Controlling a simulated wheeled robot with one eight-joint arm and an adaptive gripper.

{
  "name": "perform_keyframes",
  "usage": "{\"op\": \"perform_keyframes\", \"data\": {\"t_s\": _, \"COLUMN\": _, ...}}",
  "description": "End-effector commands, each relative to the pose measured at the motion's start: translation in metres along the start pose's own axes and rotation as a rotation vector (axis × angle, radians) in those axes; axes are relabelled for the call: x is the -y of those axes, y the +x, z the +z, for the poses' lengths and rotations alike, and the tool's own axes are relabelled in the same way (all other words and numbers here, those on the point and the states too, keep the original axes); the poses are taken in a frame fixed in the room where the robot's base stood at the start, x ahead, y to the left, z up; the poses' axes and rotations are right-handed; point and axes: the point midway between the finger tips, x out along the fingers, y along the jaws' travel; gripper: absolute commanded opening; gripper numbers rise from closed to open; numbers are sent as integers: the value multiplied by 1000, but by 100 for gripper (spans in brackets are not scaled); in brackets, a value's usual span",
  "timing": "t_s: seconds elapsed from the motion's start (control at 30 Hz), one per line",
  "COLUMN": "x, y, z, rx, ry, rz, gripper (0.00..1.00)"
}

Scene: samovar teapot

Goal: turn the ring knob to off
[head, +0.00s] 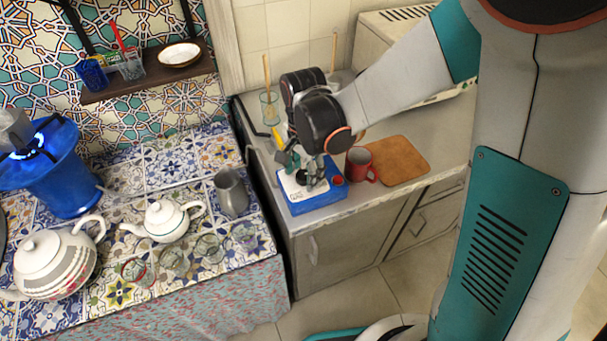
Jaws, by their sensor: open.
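A blue box (318,204) with a white top panel (290,188) stands at the front edge of the grey counter. A small red round part (338,181) shows at its right end. Dark parts show on the white panel by my fingers, but I cannot tell for sure which of them is the ring knob or how it is turned. My gripper (311,181) points down over the box, open, with its fingers at or just above the panel. The fingers and wrist hide part of the panel, and I cannot tell whether they touch anything.
A red mug (361,166) stands close to the box's right side, by a brown board (398,160). A glass (269,107) stands behind. On the tiled table at left are a grey pitcher (231,193), a white teapot (165,220) and a blue burner (62,185) with a flame.

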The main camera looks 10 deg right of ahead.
Motion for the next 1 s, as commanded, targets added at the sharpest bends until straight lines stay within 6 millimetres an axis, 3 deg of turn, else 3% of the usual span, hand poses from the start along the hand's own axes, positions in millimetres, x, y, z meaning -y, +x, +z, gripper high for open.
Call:
{"op": "perform_keyframes", "data": {"t_s": 0.27, "x": 0, "y": 1, "z": 0, "rx": 0, "ry": 0, "rz": 0, "gripper": 54}}
{"op": "perform_keyframes", "data": {"t_s": 0.5, "x": 0, "y": 1, "z": 0, "rx": 0, "ry": 0, "rz": 0, "gripper": 9}}
{"op": "perform_keyframes", "data": {"t_s": 1.0, "x": 0, "y": 1, "z": 0, "rx": 0, "ry": -99, "rz": 0, "gripper": 9}}
